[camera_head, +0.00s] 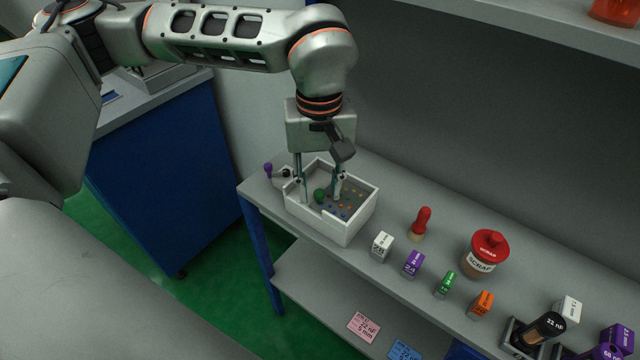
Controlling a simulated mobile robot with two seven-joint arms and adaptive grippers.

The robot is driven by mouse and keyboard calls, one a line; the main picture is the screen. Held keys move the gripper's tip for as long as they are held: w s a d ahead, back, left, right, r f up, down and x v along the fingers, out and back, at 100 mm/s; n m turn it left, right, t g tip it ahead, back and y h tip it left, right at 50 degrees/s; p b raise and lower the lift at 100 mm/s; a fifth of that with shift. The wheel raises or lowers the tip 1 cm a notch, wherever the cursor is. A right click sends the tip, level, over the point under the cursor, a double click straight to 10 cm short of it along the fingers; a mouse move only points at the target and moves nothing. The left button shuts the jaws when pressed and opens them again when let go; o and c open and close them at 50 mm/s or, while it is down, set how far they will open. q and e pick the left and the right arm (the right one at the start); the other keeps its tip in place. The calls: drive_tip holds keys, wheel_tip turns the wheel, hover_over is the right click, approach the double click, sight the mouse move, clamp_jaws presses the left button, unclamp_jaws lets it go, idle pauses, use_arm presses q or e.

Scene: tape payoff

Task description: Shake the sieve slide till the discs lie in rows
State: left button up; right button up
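The sieve slide appears to be the grey plate (352,194) inside a white open-topped box (345,232) on the shelf. Small coloured discs (347,205) lie on it, orange, yellow and blue. Some show in rough lines, but the left part is hidden by my gripper. I see a gap around the knob. My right gripper is not in view.
A purple-tipped handle (268,168) sticks out left of the box. To the right stand a red-topped stopper (421,222), a red-lidded scrap jar (486,252) and several small labelled boxes, including a white one (382,246). A blue cabinet (165,180) stands at left.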

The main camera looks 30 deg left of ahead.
use_arm(q)
clamp_jaws()
drive_tip(key=shift+w+a+r+p, duration=0.15)
drive_tip(key=shift+a+p, duration=0.2)
drive_tip(key=shift+a, duration=0.25)
drive_tip(key=shift+a+r+p, duration=0.1)
drive_tip(key=shift+a+p, duration=0.2)
drive_tip(key=shift+a, duration=0.3)
drive_tip(key=shift+a+f, duration=0.1)
drive_tip(key=shift+a, duration=0.15)
drive_tip(key=shift+d+f, duration=0.1)
drive_tip(key=shift+c, duration=0.6)
unclamp_jaws()
drive_tip(key=shift+o, duration=0.6)
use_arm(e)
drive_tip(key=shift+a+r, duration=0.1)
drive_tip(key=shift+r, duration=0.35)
